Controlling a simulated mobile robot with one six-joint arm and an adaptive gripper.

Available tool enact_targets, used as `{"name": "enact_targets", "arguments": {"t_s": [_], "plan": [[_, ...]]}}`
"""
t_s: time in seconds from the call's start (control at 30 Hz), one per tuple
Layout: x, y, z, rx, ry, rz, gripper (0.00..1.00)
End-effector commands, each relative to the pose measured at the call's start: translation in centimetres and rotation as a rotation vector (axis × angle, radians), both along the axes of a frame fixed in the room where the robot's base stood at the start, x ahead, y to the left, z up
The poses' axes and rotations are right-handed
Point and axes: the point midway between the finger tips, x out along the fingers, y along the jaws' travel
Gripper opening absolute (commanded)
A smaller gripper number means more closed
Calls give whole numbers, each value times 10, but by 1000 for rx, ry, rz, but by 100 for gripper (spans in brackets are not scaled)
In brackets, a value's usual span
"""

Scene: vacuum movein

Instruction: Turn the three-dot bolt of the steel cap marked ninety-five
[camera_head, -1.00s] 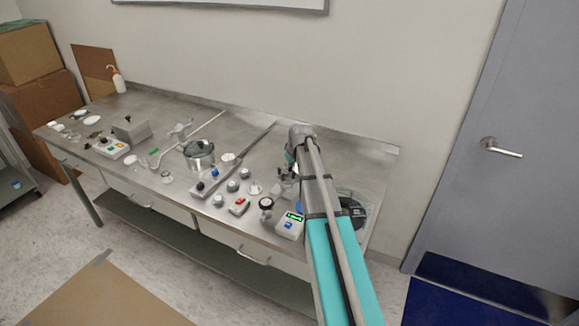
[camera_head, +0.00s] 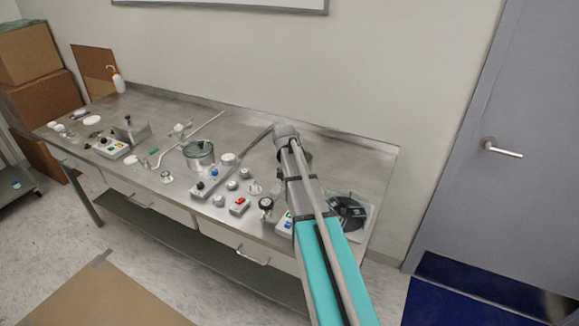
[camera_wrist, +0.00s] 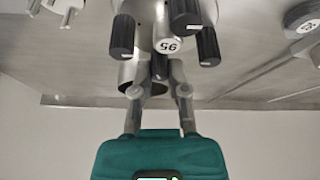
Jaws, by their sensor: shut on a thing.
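Other black bolts stand at the upper left (camera_wrist: 121,36), at the top (camera_wrist: 185,14) and at the right (camera_wrist: 208,46). I cannot make out dots on any of them. In the head view my arm hides the gripper and most of what is in front of it.
A steel part marked with another number (camera_wrist: 304,18) is at the upper right of the wrist view. The back right of the bench is clear.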

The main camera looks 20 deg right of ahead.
Motion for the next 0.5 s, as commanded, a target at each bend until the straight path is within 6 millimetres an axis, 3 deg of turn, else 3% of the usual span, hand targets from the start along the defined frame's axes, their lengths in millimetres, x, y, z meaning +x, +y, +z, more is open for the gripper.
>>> {"name": "enact_targets", "arguments": {"t_s": [0.5], "plan": [[0, 0, 0, 1, 0, -373, 0]]}}
